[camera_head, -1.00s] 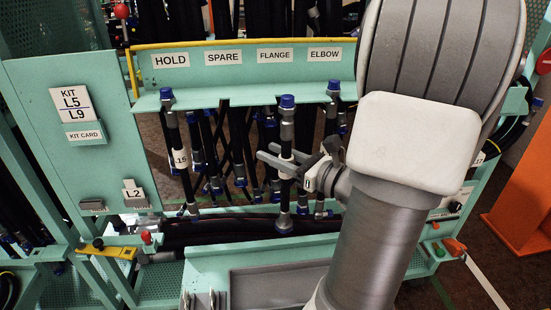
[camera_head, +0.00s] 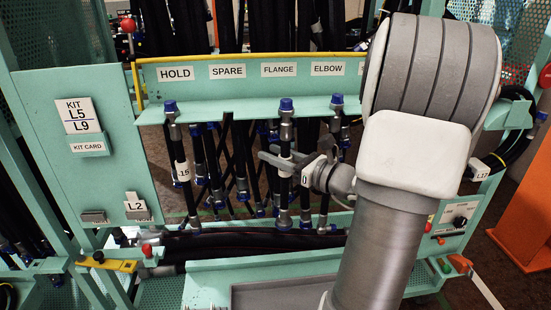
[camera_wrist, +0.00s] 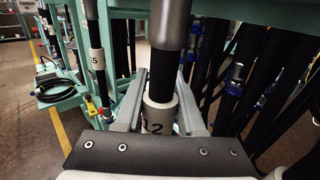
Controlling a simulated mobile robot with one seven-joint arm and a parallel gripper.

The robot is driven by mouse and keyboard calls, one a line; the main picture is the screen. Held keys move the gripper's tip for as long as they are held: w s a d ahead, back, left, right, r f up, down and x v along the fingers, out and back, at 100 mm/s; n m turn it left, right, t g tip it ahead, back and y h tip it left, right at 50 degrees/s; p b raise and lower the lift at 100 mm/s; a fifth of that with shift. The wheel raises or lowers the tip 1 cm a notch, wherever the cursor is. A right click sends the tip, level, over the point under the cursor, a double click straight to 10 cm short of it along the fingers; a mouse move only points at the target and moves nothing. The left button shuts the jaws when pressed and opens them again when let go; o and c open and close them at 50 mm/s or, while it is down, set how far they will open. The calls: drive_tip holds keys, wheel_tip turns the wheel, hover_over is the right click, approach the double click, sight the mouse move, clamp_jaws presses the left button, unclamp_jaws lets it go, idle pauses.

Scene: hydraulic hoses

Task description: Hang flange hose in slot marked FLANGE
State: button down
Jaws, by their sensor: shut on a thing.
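My gripper (camera_head: 271,154) is shut on a black hose (camera_head: 286,193) that hangs upright, with a blue cap and metal fitting at its top. In the wrist view my fingers (camera_wrist: 160,84) stand on either side of its white collar (camera_wrist: 158,117), which reads 12. The FLANGE label (camera_head: 279,69) is directly above this hose. The hose's blue cap (camera_head: 286,104) is level with the green ledge (camera_head: 233,113) below the labels. I cannot tell whether its neck is inside the slot or just in front of it.
One capped hose (camera_head: 182,152) hangs below HOLD, with a collar reading 15. Another hose (camera_head: 336,125) hangs close on the right, below ELBOW. No capped top shows below SPARE. More hoses hang behind. A grey tray (camera_head: 275,295) lies below.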

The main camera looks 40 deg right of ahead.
drive_tip(key=w+d, duration=0.2)
drive_tip(key=w, duration=0.1)
drive_tip(key=shift+w+f, duration=0.1)
drive_tip(key=shift+f, duration=0.05)
idle(0.5)
idle(0.4)
drive_tip(key=shift+c, duration=2.2)
unclamp_jaws()
drive_tip(key=shift+a, duration=0.1)
drive_tip(key=v, duration=1.7)
drive_tip(key=shift+s+p, duration=0.3)
